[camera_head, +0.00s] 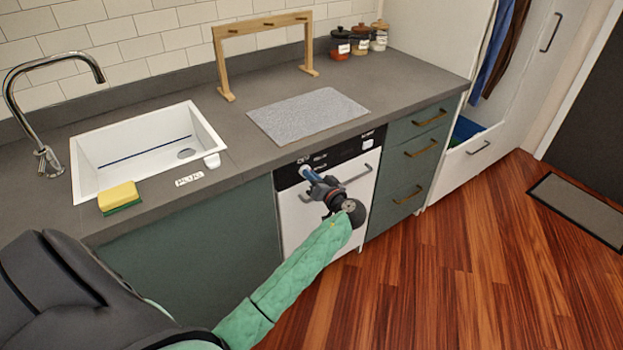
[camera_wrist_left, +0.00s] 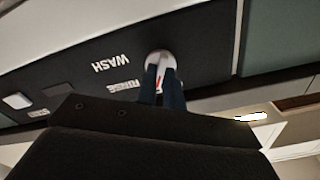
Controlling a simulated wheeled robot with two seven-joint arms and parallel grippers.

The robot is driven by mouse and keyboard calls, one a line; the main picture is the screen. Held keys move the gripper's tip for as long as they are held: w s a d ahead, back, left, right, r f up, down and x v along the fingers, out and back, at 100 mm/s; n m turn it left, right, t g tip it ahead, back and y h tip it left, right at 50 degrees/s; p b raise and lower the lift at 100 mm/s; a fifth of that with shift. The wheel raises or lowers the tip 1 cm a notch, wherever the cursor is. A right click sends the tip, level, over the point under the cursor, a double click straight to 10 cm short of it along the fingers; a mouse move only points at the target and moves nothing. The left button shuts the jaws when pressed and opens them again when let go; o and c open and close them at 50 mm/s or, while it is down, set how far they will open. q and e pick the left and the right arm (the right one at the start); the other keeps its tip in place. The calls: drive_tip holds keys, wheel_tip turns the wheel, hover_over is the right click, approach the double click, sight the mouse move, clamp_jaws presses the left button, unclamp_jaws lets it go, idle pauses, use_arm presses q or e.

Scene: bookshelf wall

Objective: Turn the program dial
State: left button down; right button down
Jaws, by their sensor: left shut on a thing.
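The program dial (camera_wrist_left: 160,59) is a round pale knob on the black control panel of the white dishwasher (camera_head: 358,205). White lettering such as "WASH" stands beside it in the wrist view. My left gripper (camera_head: 307,172) reaches the left part of the panel, and its arm comes up from the bottom in a green sleeve. In the wrist view its two dark fingers (camera_wrist_left: 162,82) are shut on the dial, with a small red mark between them. The fingers hide part of the dial and of the lettering near it. My right gripper does not show.
The dishwasher handle (camera_head: 350,180) sticks out close to the gripper. Above lies the grey counter (camera_head: 235,165) with a sink (camera_head: 150,150), a sponge (camera_head: 119,196), a grey mat (camera_head: 307,115) and a wooden rack (camera_head: 262,24).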

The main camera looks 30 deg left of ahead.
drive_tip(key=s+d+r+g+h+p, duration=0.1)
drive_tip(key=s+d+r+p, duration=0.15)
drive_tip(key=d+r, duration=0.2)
use_arm(q)
drive_tip(key=m+p, duration=0.3)
drive_tip(key=m, duration=0.6)
drive_tip(key=m+p, duration=0.3)
drive_tip(key=m, duration=0.6)
drive_tip(key=shift+w+d+f, duration=0.1)
drive_tip(key=shift+f, duration=0.1)
drive_tip(key=shift+m, duration=0.3)
drive_tip(key=shift+f, duration=0.1)
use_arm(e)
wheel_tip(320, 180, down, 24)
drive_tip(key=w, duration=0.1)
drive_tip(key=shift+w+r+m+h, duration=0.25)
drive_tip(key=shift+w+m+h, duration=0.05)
use_arm(q)
drive_tip(key=c, duration=1.5)
unclamp_jaws()
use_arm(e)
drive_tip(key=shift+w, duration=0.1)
